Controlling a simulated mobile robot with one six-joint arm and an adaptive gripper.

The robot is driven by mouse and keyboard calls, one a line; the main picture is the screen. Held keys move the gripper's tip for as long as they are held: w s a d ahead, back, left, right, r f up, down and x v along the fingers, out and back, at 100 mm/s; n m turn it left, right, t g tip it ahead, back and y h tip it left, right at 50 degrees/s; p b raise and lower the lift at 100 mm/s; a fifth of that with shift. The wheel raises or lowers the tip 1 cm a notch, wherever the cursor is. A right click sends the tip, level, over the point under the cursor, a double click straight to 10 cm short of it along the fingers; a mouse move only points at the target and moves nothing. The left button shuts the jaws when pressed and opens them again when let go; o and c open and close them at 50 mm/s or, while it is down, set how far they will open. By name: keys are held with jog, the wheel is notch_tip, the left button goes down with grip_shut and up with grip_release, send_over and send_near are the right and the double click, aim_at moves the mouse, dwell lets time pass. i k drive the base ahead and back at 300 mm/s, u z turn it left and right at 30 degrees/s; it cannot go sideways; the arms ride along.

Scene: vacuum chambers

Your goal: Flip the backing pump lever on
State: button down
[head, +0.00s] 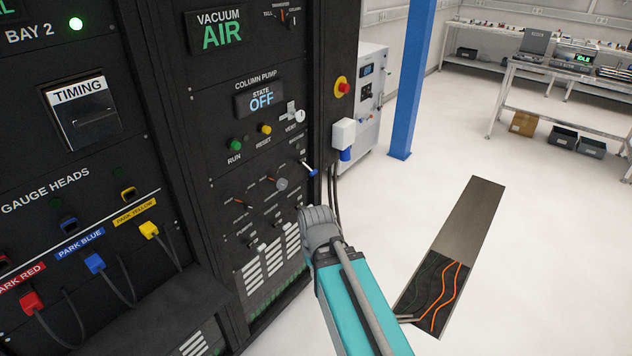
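A small lever with a blue tip (311,172) is on the black pump panel (221,151), near its right edge. Its small tilted label is too blurred to read, so I cannot tell for sure that this is the backing pump lever. A grey round knob (281,184) and small switches (239,202) are to its left and lower. The grey end of my arm (320,228) is in front of the panel's lower right, below the blue-tipped lever and apart from it in the picture. My gripper's fingers cannot be made out, and my arm hides part of the panel's lower right edge.
The column pump display (259,99) reads OFF, above a green run button (236,144) and a yellow reset button (265,129). A red emergency button (342,86) is at the rack's right side. An open floor trench (451,283) with cables is at right; floor around it is clear.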

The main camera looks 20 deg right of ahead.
aim_at(308, 167)
jog(key=z, duration=1.1)
jog(key=i, duration=0.8)
jog(key=u, duration=1.1)
